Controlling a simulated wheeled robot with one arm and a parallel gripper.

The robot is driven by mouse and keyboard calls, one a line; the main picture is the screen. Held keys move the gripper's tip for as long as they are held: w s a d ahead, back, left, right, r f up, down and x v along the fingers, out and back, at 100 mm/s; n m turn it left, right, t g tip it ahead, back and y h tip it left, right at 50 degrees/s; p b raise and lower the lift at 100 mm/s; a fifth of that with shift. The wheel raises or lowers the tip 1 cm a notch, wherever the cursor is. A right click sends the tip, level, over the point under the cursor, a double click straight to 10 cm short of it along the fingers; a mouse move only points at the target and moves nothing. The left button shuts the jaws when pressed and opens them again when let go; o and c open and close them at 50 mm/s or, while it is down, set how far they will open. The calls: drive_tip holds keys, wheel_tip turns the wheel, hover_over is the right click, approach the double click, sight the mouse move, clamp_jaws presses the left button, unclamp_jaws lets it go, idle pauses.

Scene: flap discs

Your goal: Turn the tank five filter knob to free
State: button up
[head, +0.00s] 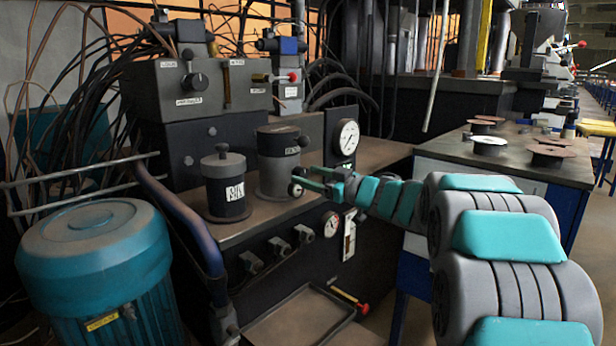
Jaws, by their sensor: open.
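Two filter housings stand on the machine's top: a dark one (227,195) with a white label and a larger grey one (272,175) with a small label. A small round part (295,190) is at the grey housing's lower right side. I cannot read which one is tank five. My gripper (303,178) is open, its teal fingers pointing left beside this small round part. I cannot tell whether they touch it.
A pressure gauge (348,137) stands behind my gripper. A control block (195,86) with a knob and cables is at the back left. A teal motor (95,240) fills the lower left. A table (520,170) with several discs stands at right.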

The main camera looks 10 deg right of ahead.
drive_tip(key=shift+w+a, duration=0.3)
drive_tip(key=shift+w, duration=0.1)
drive_tip(key=shift+c, duration=0.2)
clamp_jaws()
